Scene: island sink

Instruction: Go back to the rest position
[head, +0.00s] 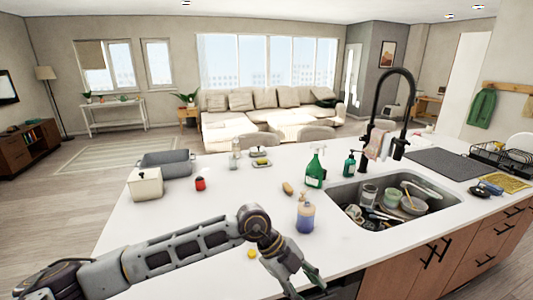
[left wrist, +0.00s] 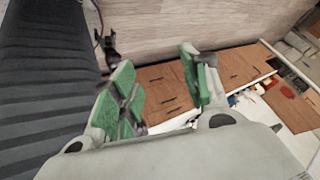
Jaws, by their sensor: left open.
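My left arm reaches in from the left in the head view, and my left gripper (head: 302,280) hangs low at the near edge of the white island counter (head: 225,225). In the left wrist view the two green-padded fingers of my left gripper (left wrist: 160,88) are spread apart with nothing between them. Behind them are wooden cabinet fronts (left wrist: 165,95) and the floor (left wrist: 190,25). My right gripper is in neither view.
A blue-purple soap bottle (head: 306,217) and a small yellow item (head: 251,253) stand near my left gripper. The sink (head: 445,203) holds dishes under a black faucet (head: 378,105).

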